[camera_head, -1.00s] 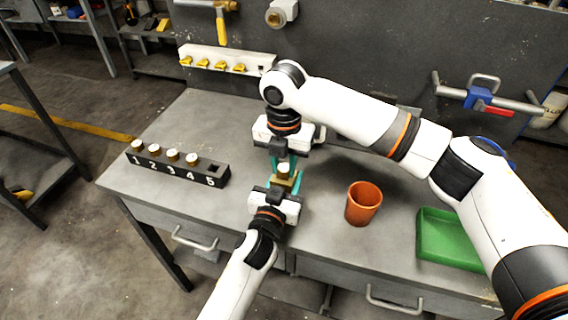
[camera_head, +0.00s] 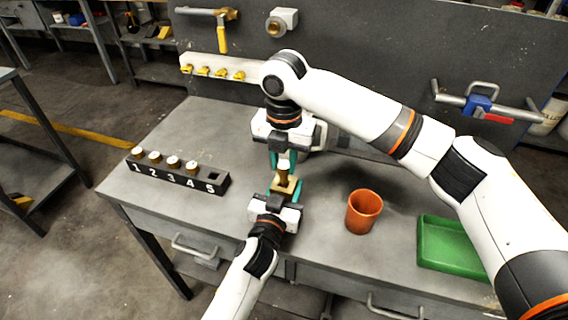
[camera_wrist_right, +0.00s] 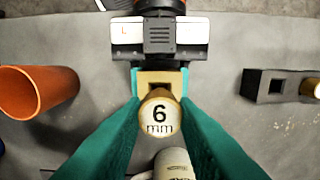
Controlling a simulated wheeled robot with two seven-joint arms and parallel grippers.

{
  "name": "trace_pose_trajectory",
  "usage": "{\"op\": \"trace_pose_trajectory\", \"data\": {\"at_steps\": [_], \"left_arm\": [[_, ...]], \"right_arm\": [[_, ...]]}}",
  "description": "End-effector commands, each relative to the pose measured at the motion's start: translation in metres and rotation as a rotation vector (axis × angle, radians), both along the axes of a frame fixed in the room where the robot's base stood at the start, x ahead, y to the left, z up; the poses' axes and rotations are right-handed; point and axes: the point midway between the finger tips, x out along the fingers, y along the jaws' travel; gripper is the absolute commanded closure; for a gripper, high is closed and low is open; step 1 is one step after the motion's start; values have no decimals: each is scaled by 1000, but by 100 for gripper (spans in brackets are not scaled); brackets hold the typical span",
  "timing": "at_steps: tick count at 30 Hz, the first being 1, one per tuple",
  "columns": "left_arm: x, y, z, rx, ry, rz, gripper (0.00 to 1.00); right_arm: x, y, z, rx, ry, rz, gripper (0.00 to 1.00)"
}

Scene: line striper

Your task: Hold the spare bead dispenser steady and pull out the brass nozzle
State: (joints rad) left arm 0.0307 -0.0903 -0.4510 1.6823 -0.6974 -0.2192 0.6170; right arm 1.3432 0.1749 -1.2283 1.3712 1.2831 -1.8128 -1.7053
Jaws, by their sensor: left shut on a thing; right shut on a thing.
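A tan block (camera_head: 285,187), which I take for the spare bead dispenser, sits in the teal fingers of my left gripper (camera_head: 285,190), above the table's front part. My right gripper (camera_head: 283,163) points down from above, shut on the brass nozzle (camera_head: 283,168) with its white cap. In the right wrist view the nozzle's cap (camera_wrist_right: 160,115) reads "6 mm" between my fingertips, and the tan block (camera_wrist_right: 157,80) lies behind it. The nozzle stands above the block; I cannot tell whether its lower end is clear of the socket.
A black rack (camera_head: 178,172) numbered 1 to 5 holds several white-capped nozzles; slot 5 is empty. An orange cup (camera_head: 363,211) and a green tray (camera_head: 446,243) stand to the right. A white cylinder with writing (camera_wrist_right: 173,163) stands close to my right gripper, partly hidden.

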Motion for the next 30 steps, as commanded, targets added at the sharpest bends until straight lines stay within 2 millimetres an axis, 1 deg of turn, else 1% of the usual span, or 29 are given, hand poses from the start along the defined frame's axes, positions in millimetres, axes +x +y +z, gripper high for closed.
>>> {"op": "trace_pose_trajectory", "data": {"at_steps": [15,23,24,28,30], "left_arm": [[0,0,-1,0,1,0,96],[0,0,-1,0,1,0,96],[0,0,-1,0,1,0,50],[0,0,-1,0,1,0,29],[0,0,0,0,1,0,29]], "right_arm": [[0,0,26,0,0,0,94],[0,0,27,-1,0,0,94],[0,0,27,-1,0,0,94],[0,0,27,0,0,0,94],[0,0,27,0,0,0,94]]}}
